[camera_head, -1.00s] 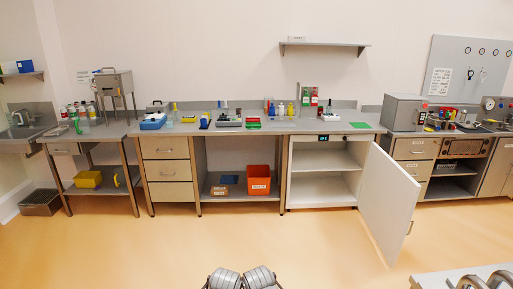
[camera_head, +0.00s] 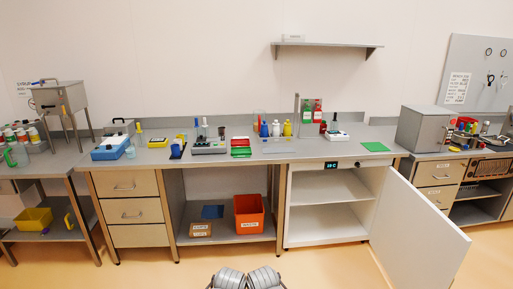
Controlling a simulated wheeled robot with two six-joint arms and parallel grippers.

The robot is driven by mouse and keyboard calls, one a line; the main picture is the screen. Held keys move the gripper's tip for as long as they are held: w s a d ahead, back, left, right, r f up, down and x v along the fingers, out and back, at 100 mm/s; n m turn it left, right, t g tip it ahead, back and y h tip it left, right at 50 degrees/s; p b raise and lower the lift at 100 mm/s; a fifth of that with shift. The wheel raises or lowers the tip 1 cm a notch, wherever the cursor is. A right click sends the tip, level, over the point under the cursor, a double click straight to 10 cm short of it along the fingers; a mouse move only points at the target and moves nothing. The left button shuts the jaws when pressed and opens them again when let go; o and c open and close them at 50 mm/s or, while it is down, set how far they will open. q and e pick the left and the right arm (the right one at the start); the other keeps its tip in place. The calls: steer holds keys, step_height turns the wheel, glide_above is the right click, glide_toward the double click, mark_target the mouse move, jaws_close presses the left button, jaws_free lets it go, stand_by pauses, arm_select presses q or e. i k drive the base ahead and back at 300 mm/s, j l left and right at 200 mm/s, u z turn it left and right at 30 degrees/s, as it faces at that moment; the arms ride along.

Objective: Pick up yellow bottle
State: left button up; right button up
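The yellow bottle (camera_head: 287,129) stands upright on the grey worktop (camera_head: 330,149), toward the back, in a small group of bottles. A white bottle (camera_head: 276,129) is just to its left and a blue bottle (camera_head: 264,130) is left of that. The yellow bottle is apart from me, across open floor. No gripper fingers show in the view. Only grey ringed parts, which look like my own arm links, show at the bottom centre.
A cabinet door (camera_head: 418,222) stands open into the floor right of centre. An orange bin (camera_head: 249,214) and a small cardboard box (camera_head: 200,230) sit on the shelf below the worktop. A wall shelf (camera_head: 328,45) hangs above the bottles. Floor ahead is clear.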

mark_target(287, 129)
steer(key=i+z, duration=0.5)
steer(key=i, duration=0.8)
steer(key=i+l+u, duration=0.5)
steer(key=i+l, duration=0.25)
steer(key=i+l+u, duration=0.25)
steer(key=l, duration=0.35)
steer(key=i+l+u, duration=0.25)
steer(key=l, duration=0.6)
steer(key=l+u, duration=0.2)
steer(key=l, duration=0.65)
